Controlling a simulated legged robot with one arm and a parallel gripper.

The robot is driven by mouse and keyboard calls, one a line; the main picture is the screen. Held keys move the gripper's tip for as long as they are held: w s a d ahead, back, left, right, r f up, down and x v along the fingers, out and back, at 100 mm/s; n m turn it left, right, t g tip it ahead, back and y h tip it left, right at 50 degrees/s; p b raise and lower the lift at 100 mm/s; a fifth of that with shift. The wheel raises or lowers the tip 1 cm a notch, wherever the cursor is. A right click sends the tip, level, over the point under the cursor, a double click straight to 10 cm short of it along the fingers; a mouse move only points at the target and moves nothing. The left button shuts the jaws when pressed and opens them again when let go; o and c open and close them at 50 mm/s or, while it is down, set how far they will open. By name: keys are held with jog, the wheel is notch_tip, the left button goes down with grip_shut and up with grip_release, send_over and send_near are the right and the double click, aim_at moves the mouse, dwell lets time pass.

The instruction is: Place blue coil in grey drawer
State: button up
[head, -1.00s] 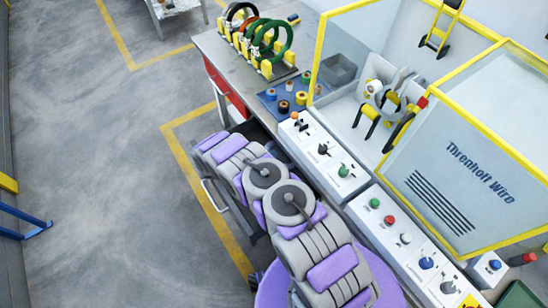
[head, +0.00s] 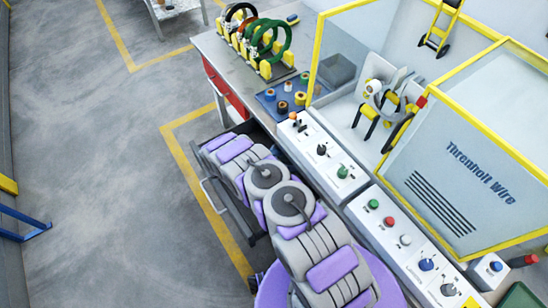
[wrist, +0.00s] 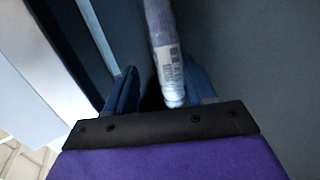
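The grey drawer (head: 226,204) is pulled open under the workbench, on its left side. My arm reaches down into it, and my gripper is hidden there in the head view. In the wrist view my gripper (wrist: 158,90) has its two blue fingers spread. A pale bluish coil (wrist: 164,45) with a printed label, seen edge-on, stands between them. A dark gap shows between the left finger and the coil; the right finger is close beside it, and I cannot tell if they touch. The lower end of the coil is close to the gripper's palm.
On the bench (head: 207,45), green, orange and dark coils stand in a yellow rack (head: 262,68). A blue mat with tape rolls (head: 283,107), control panels (head: 330,155) and a yellow-framed wrapping machine (head: 470,150) lie along it. The floor left of the drawer is clear.

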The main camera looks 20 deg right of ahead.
jog(key=p+v, duration=0.2)
jog(key=v, duration=1)
jog(key=d+r+m+g, duration=0.15)
jog(key=d+r, duration=0.25)
jog(key=r, duration=0.4)
jog(key=d+r+g, duration=0.2)
jog(key=d+r, duration=0.1)
jog(key=r, duration=0.5)
jog(key=s+d+r+m+g+y, duration=0.1)
jog(key=s+d+r+y, duration=0.15)
jog(key=s+r, duration=0.4)
jog(key=s+d+r+m+g+y, duration=0.1)
jog(key=s+d+r+g, duration=0.2)
jog(key=r, duration=0.6)
jog(key=s+r+t+y, duration=0.1)
jog(key=s+r+y, duration=0.1)
jog(key=s+r, duration=0.35)
jog(key=s+r+y, duration=0.2)
jog(key=s+r, duration=0.1)
jog(key=s, duration=0.6)
jog(key=s+a+r+t+y, duration=0.1)
jog(key=s+a+y, duration=0.1)
jog(key=s, duration=0.6)
jog(key=s+a+r+y, duration=0.1)
jog(key=s+a+y, duration=0.2)
jog(key=s, duration=0.5)
jog(key=shift+s+a+r+n+t, duration=0.35)
jog(key=shift+a+r+n, duration=0.1)
jog(key=shift+a, duration=0.25)
